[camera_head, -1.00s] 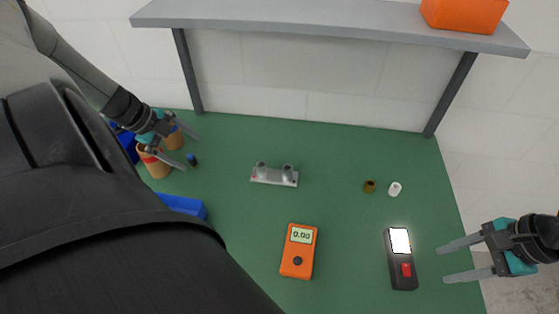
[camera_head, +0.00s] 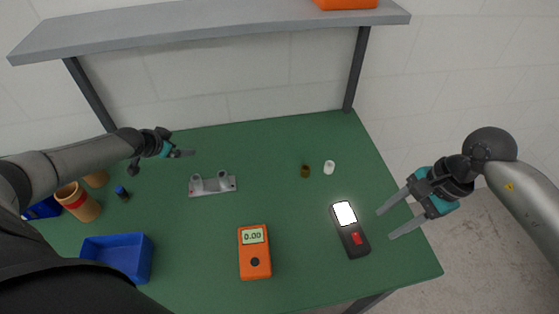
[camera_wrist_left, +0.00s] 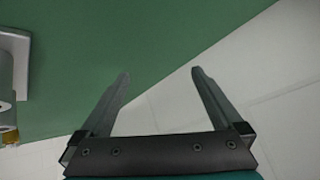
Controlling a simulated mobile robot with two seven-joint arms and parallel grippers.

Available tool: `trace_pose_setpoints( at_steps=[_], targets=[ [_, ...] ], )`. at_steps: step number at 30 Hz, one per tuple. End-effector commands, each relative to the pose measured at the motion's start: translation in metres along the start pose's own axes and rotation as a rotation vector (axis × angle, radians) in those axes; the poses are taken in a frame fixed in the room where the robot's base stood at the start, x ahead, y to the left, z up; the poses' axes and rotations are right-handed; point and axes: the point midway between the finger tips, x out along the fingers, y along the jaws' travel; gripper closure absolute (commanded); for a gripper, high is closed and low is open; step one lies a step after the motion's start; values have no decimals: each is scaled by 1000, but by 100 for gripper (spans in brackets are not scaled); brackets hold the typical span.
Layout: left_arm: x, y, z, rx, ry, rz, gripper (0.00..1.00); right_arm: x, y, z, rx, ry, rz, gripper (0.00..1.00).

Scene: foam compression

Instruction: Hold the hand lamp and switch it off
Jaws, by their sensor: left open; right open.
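The hand lamp (camera_head: 350,230) is a dark, slim body lying on the green table near its right edge. Its square panel glows white, and a red switch (camera_head: 356,238) sits at its lower end. My right gripper (camera_head: 391,223) is open and empty just right of the lamp, its fingers pointing at it without touching. My left gripper (camera_head: 193,153) is at the table's back left, away from the lamp. In the left wrist view its fingers (camera_wrist_left: 158,78) are spread, with nothing between them.
An orange meter (camera_head: 254,252) reading 0.00 lies left of the lamp. A grey metal fixture (camera_head: 212,185), a brown cap (camera_head: 305,171) and a white cap (camera_head: 329,167) stand behind. A blue bin (camera_head: 118,256) is at left. A grey shelf (camera_head: 220,22) spans the back.

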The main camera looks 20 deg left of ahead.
Motion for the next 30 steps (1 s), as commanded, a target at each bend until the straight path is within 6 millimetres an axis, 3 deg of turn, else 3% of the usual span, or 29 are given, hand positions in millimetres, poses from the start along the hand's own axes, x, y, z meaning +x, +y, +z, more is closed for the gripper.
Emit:
trace_pose_setpoints(
  at_steps=[1, 3, 8, 12, 16, 21, 28, 30],
  targets=[
    [6, 29, -19, -49, 18, 50, 0, 0, 0, 0, 0, 0, 0, 50],
    [10, 64, -42, -109, 31, 114, 0, 0, 0, 0, 0, 0, 0, 50],
    [4, 138, -102, -236, 63, 267, 0, 0, 0, 0, 0, 0, 0, 50],
    [-16, 190, -156, -330, 91, 401, 0, 0, 0, 0, 0, 0, 0, 50],
    [-44, 229, -202, -401, 117, 524, 0, 0, 0, 0, 0, 0, 0, 50],
    [-84, 261, -248, -470, 143, 659, 0, 0, 0, 0, 0, 0, 0, 50],
    [-131, 286, -285, -531, 157, 798, 0, 0, 0, 0, 0, 0, 0, 50],
    [-142, 306, -292, -548, 105, 845, 0, 0, 0, 0, 0, 0, 0, 50]
  ],
)
